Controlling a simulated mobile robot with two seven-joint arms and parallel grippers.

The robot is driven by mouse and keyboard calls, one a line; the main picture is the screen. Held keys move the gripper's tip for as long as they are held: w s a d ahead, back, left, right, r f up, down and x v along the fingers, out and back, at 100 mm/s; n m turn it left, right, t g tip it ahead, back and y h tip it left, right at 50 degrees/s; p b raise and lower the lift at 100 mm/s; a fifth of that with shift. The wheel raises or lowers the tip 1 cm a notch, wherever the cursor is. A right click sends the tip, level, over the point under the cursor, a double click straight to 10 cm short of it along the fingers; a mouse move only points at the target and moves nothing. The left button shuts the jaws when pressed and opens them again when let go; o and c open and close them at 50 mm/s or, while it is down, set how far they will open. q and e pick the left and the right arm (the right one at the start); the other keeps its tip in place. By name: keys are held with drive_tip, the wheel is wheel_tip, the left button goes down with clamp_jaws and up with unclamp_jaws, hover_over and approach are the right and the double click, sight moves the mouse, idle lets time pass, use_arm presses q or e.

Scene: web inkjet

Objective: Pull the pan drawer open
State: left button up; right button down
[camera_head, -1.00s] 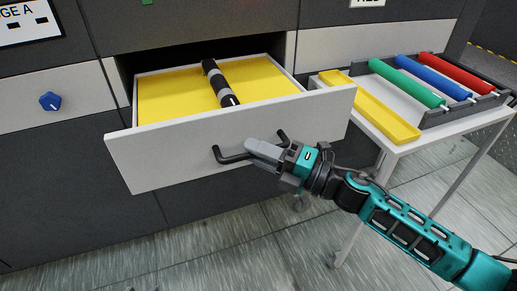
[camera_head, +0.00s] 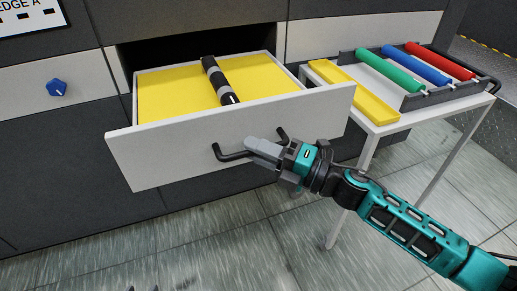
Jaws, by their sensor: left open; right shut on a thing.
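The pan drawer (camera_head: 180,155) has a light grey front and stands pulled out of the dark cabinet. Its inside has a yellow floor (camera_head: 165,92) with a black roller-like bar (camera_head: 218,80) with light bands lying across it. A black bar handle (camera_head: 232,155) is on the front. My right gripper (camera_head: 264,150) is shut on the handle near its middle, and its fingers hide part of it. Two small dark tips at the bottom edge look like my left gripper (camera_head: 143,288), spread apart and empty; the rest is out of frame.
A blue knob (camera_head: 57,88) is on the cabinet at left. The floor in front is clear.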

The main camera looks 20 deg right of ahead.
drive_tip(key=c, duration=1.2)
unclamp_jaws()
drive_tip(key=shift+w, duration=0.1)
use_arm(q)
drive_tip(key=shift+r, duration=0.1)
use_arm(e)
drive_tip(key=shift+o, duration=0.2)
use_arm(q)
drive_tip(key=shift+w, duration=0.1)
drive_tip(key=shift+d, duration=0.1)
use_arm(e)
drive_tip(key=v, duration=1.3)
